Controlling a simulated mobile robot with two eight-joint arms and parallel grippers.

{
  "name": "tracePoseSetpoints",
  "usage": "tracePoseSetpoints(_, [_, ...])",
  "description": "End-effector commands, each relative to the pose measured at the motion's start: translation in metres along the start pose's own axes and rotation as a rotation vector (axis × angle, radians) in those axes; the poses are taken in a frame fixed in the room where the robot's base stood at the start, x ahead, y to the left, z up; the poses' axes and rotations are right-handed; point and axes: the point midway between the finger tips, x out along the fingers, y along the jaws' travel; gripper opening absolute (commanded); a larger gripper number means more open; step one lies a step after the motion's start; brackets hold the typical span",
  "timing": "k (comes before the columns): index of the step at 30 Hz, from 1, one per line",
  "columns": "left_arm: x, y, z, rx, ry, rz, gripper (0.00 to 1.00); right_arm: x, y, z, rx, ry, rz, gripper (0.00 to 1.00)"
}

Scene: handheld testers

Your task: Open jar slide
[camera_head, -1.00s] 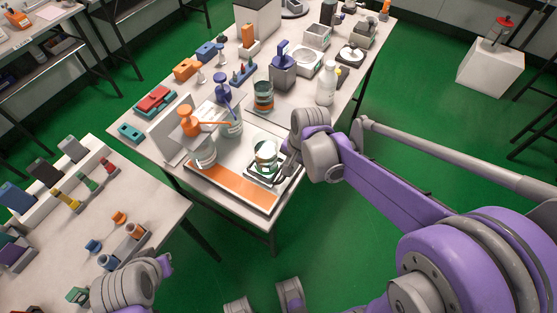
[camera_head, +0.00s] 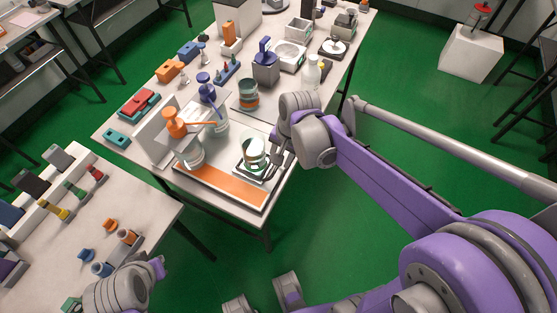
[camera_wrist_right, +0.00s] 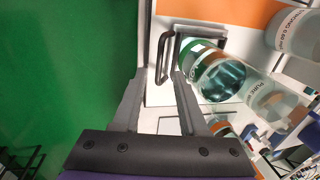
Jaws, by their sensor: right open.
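A clear glass jar (camera_head: 255,152) with a green-and-white label and teal liquid stands at the near right corner of the central table. It stands on the jar slide, a dark-edged plate (camera_head: 240,172). In the right wrist view the jar (camera_wrist_right: 222,78) lies right of the fingers, and the slide's dark bar handle (camera_wrist_right: 163,50) shows between and beyond the fingertips. My right gripper (camera_wrist_right: 158,74) is open and empty; in the head view it (camera_head: 279,158) is just right of the jar. My left gripper (camera_head: 158,266) is at the lower left, away from the slide; its jaws are unclear.
An orange strip (camera_head: 222,186) runs along the table's near edge. Bottles with orange (camera_head: 174,122) and blue pumps stand left of the jar, and another jar (camera_head: 248,94) stands behind. A white bottle (camera_head: 312,72) is behind my right wrist. Green floor is open to the right.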

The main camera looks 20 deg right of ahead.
Motion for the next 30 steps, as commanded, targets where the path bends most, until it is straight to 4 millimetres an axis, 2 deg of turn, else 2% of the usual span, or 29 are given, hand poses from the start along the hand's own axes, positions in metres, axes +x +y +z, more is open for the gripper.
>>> tracePoseSetpoints(1, [-0.003,0.000,-0.002,0.000,0.001,0.000,0.00,-0.013,0.000,0.000,0.002,0.001,0.000,0.42])
tracePoseSetpoints(6, [-0.006,0.000,-0.005,0.000,0.003,0.000,0.00,-0.046,0.000,0.000,0.002,0.001,-0.001,0.42])
tracePoseSetpoints(12, [-0.008,0.000,-0.006,0.000,0.004,0.000,0.00,-0.069,0.000,0.000,0.001,0.001,-0.001,0.42])
tracePoseSetpoints(30, [-0.009,0.000,-0.006,0.000,0.004,0.000,0.00,-0.073,0.000,0.000,0.000,0.001,0.000,0.42])
